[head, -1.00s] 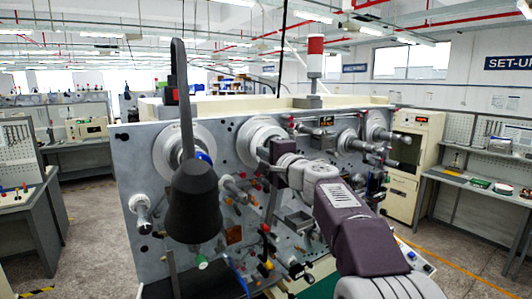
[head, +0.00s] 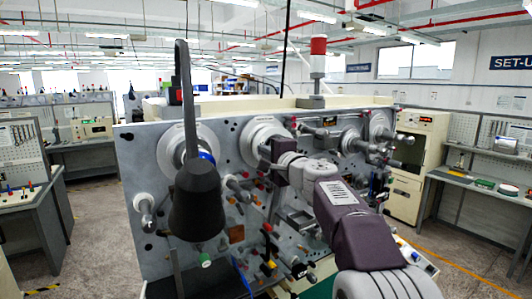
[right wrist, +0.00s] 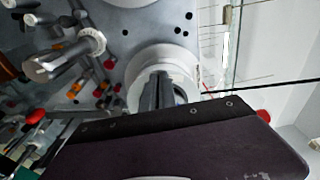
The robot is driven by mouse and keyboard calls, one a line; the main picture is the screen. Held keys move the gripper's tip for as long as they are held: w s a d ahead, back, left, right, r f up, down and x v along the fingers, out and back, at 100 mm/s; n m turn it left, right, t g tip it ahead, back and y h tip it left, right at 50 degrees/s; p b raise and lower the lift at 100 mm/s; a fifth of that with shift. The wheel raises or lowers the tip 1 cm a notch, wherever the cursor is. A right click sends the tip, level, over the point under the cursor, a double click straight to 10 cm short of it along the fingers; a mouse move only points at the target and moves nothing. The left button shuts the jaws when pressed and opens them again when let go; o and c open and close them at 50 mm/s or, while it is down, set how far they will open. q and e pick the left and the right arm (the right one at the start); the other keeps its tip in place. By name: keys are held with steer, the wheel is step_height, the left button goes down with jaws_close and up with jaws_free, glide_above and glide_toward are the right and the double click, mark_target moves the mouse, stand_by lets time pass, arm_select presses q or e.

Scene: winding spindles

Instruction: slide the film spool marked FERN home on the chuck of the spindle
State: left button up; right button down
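A white, flanged round spool or disc (head: 262,136) is on the grey panel in the head view, left of my right gripper's wrist. I cannot read FERN or any other mark on it. My right gripper (head: 266,156) is right up against its front. In the right wrist view a white round piece (right wrist: 172,60) shows just beyond my dark gripper body, with grey prongs (right wrist: 158,94) in front of its centre. I cannot tell whether these are fingers or chuck, nor whether the gripper is shut. The spindle behind is mostly hidden. My left gripper is not in view.
A black cone-shaped lamp (head: 196,202) on a bent stem hangs before another pale disc (head: 172,146) at left. More discs and a spindle (head: 350,141) stand at right. Several coloured knobs and rollers (head: 269,264) project from the panel below. A red-and-white signal light (head: 318,56) stands on top.

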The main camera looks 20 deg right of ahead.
stand_by(0.4)
steer(key=s, duration=0.1)
steer(key=s+b, duration=0.1)
steer(key=s, duration=0.1)
steer(key=shift+d+f+b, duration=0.2)
steer(key=shift+f+b, duration=0.05)
steer(key=shift+b, duration=0.1)
stand_by(0.4)
